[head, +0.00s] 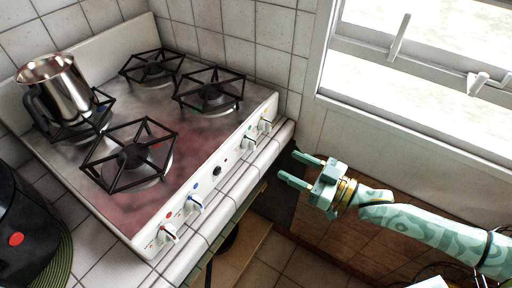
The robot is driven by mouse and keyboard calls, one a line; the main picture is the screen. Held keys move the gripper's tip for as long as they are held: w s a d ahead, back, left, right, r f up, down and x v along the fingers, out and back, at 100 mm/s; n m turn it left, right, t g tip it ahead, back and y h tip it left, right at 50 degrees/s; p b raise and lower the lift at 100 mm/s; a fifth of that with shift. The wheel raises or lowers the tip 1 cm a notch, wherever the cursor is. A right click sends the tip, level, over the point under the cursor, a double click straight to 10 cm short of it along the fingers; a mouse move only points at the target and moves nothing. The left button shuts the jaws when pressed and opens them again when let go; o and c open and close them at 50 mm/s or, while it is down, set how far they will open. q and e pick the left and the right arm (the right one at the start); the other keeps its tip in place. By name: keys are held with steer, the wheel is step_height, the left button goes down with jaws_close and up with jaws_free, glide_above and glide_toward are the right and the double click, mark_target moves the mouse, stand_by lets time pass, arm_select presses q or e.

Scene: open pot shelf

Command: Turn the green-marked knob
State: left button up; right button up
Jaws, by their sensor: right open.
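The stove's slanted white front panel carries a row of knobs. The nearest knob (168,232) has a red mark and the one beside it (195,203) has a blue mark. My left gripper is not in view.
A steel pot (62,88) stands on the back left burner. The stove top (190,140) has several black burner grates. A tiled counter edge (228,208) runs along the panel. A black appliance (22,225) stands at lower left. A window (420,70) is at upper right.

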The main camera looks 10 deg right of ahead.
mark_target(255, 148)
steer(key=b+x, duration=0.1)
steer(key=x, duration=1)
steer(key=shift+w+f+b, duration=0.15)
steer(key=shift+w+b, duration=0.05)
steer(key=shift+b, duration=0.1)
